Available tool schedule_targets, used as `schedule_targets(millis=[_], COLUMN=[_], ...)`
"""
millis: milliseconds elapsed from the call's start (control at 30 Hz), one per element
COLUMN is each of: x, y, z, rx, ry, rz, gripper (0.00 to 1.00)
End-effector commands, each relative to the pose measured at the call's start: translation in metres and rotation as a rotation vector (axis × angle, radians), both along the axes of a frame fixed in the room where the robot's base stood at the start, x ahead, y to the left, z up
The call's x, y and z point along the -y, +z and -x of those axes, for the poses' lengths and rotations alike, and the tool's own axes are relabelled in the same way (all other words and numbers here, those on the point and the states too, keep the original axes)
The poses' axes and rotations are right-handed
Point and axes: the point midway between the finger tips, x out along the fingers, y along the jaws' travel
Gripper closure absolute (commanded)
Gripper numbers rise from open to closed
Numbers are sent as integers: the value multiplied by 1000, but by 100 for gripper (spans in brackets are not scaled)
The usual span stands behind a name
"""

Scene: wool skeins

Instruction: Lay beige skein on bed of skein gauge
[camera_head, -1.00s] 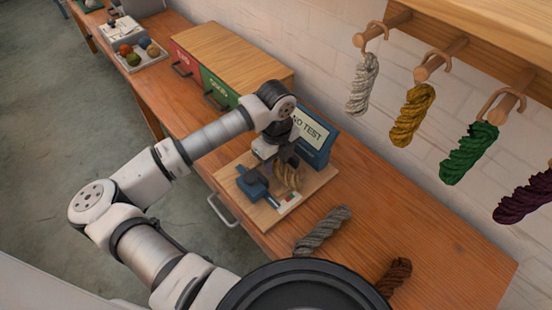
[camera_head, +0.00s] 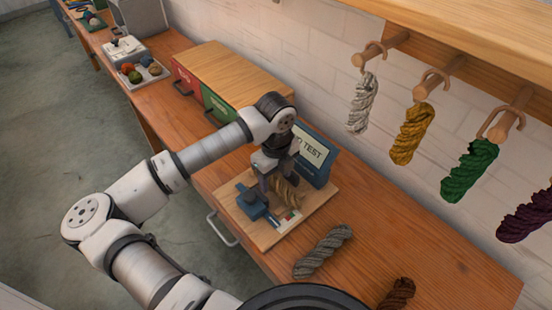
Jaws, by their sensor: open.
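The beige skein (camera_head: 287,194) lies on the skein gauge, partly hidden behind my gripper. The gauge has a wooden base (camera_head: 262,236), a blue clamp-like block (camera_head: 252,205) at its left and a blue display (camera_head: 314,158) at its back, of which the word "TEST" shows. My gripper (camera_head: 272,185) points down over the gauge, right at the beige skein, with its jaws open. The fingertips are small and dark, so whether they touch the skein cannot be told.
A grey skein (camera_head: 322,251) and a brown skein (camera_head: 397,295) lie on the wooden bench (camera_head: 430,255). Red and green drawers (camera_head: 218,105) stand behind the arm. White, yellow, green and purple skeins hang from pegs at the right.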

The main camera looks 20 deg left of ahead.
Motion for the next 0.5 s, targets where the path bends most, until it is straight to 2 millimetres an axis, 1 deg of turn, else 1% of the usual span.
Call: schedule_targets(millis=[300, 400, 500], x=[0, 0, 0], y=[66, 83, 95], z=[-1, 0, 0], rx=[2, 2, 0], ry=[-2, -1, 0], rz=[-5, -3, -2], gripper=[41, 41, 41])
